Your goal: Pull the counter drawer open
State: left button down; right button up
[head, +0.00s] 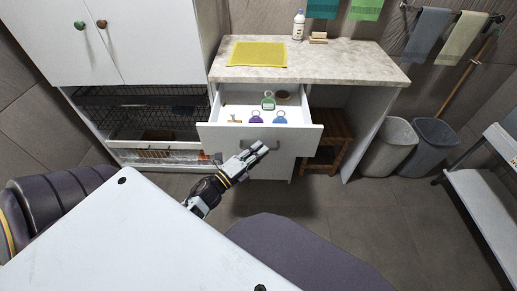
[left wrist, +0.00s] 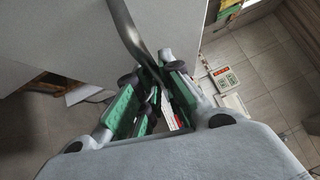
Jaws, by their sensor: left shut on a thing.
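The counter drawer (head: 303,135) stands pulled out beneath the counter top (head: 325,62), its inside visible from above. In it lie a green-labelled item (head: 268,100), purple and blue ringed items and a few small things. My left gripper (head: 260,149) is at the drawer's front, shut on the drawer handle. In the left wrist view the handle (left wrist: 127,30) is a dark curved bar running down to the gripper's fingertips (left wrist: 152,72), beside the pale drawer front (left wrist: 70,35). My right gripper is not in view.
A yellow mat (head: 257,54), a white bottle (head: 298,25) and a soap block (head: 318,37) are on the counter. A wooden stool (head: 328,137) stands under it. Two grey bins (head: 388,148) are to the right. A white cabinet (head: 120,40) is at the left. Tiled floor in front is clear.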

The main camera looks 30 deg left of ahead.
pick_arm(q)
jog(key=c, duration=1.6)
grip_release()
jog(key=shift+o, duration=0.2)
jog(key=v, duration=1.2)
